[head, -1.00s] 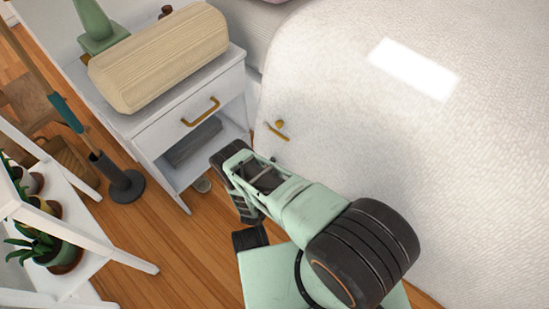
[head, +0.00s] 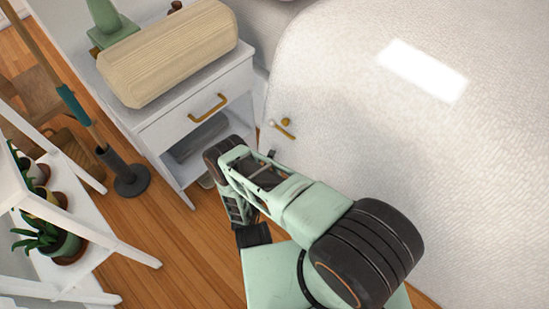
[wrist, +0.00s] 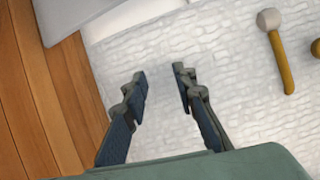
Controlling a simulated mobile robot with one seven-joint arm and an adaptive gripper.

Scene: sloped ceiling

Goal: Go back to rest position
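My gripper (wrist: 160,76) is open in the wrist view, its two dark fingers apart with nothing between them. White textured bedding (wrist: 235,90) lies behind the fingers. In the head view my pale green arm reaches toward the space between the nightstand (head: 150,121) and the bed (head: 400,160); the fingertips cannot be made out there. A small mallet with a pale head and yellow handle (wrist: 279,60) lies on the bedding, right of the fingers and apart from them. It also shows in the head view (head: 284,131).
A pale ribbed block (head: 170,55) and a green object (head: 108,22) sit on the nightstand. A black stand with a brush (head: 128,178) and white shelves with plants (head: 55,240) are at left. Bare wooden floor (head: 180,265) lies between shelves and arm.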

